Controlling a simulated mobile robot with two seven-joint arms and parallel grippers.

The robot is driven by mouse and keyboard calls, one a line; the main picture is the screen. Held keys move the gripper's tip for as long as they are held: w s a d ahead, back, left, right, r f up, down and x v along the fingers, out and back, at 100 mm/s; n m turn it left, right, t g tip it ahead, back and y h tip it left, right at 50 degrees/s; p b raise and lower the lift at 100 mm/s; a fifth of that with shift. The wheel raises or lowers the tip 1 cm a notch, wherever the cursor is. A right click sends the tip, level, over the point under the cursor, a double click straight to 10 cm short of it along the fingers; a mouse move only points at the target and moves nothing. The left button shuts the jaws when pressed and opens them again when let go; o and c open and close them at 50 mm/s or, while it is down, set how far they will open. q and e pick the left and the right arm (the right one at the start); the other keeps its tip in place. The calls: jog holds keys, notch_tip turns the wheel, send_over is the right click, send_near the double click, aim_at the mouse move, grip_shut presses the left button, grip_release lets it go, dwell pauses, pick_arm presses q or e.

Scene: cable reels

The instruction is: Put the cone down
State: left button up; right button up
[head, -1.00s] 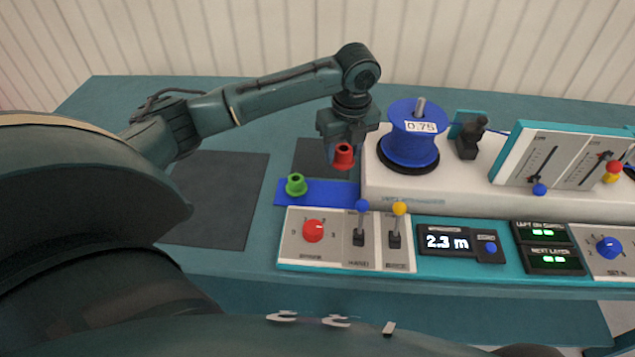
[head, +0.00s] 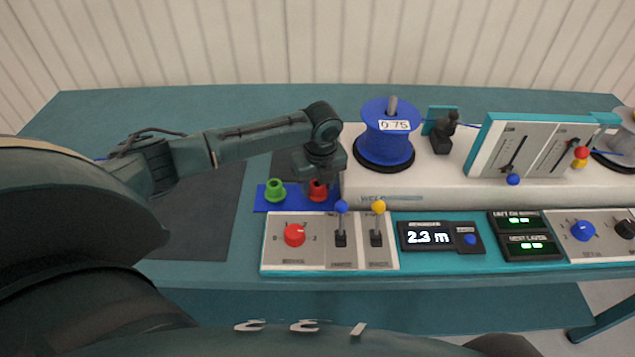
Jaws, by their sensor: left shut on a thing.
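The red cone (head: 317,191) is at the right part of the blue mat (head: 263,202), beside the green cone (head: 275,190). My left gripper (head: 318,178) comes down over the red cone from above and is shut on it. The cone's upper part is hidden by the gripper. The cone looks upright and at mat level; I cannot tell whether its base touches the mat. The green cone stands upright on the left of the mat. My right gripper is not in view.
A blue reel (head: 387,135) marked 0.75 stands on the white machine (head: 400,185) right of the gripper. A control panel with a red knob (head: 294,235), a blue-tipped lever (head: 341,222) and a yellow-tipped lever (head: 379,222) lies in front. A dark mat (head: 200,210) at left is bare.

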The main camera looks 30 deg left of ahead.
aim_at(320, 188)
pick_arm(q)
jog(key=o, duration=1)
jog(key=r, duration=0.8)
jog(key=s+d+r, duration=0.1)
jog(key=r, duration=0.3)
jog(key=shift+d, duration=0.1)
